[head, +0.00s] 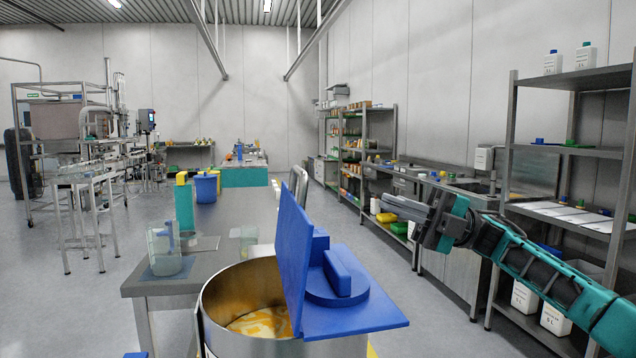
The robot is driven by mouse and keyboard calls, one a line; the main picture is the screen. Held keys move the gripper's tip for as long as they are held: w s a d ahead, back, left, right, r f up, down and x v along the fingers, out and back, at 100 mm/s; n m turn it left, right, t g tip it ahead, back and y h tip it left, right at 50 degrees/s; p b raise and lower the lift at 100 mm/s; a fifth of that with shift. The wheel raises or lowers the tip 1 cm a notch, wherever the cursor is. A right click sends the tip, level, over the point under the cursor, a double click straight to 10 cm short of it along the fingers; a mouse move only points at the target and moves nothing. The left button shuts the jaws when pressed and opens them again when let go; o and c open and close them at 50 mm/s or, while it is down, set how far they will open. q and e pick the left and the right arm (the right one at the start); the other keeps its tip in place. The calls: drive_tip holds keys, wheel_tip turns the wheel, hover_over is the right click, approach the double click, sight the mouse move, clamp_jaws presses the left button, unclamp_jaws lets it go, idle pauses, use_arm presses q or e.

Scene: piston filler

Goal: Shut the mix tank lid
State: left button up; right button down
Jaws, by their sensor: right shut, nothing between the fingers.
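The mix tank (222,318) is a round steel vessel at the bottom middle of the head view. Its blue lid has a flap (291,250) standing up nearly vertical across the tank. A flat blue part (365,312) with a round raised disc and a block on it lies to the right of the flap. The left side of the tank is open, and a yellow-orange and whitish content (262,322) shows inside. My right gripper (388,208) is shut and empty, up and to the right of the lid, clear of it. My left gripper is out of view.
A steel table (235,222) behind the tank holds a clear beaker (165,250), a blue tub (206,187) and a teal container (185,205). A steel shelf rack (503,200) stands at right, near my right arm. Open floor (100,310) lies at left.

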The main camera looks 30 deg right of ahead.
wheel_tip(320, 180, up, 4)
drive_tip(key=p, duration=0.1)
hover_over(292, 225)
drive_tip(key=w+d, duration=0.2)
drive_tip(key=d, duration=0.4)
drive_tip(key=shift+s+a+r, duration=0.1)
drive_tip(key=shift+a+r, duration=0.05)
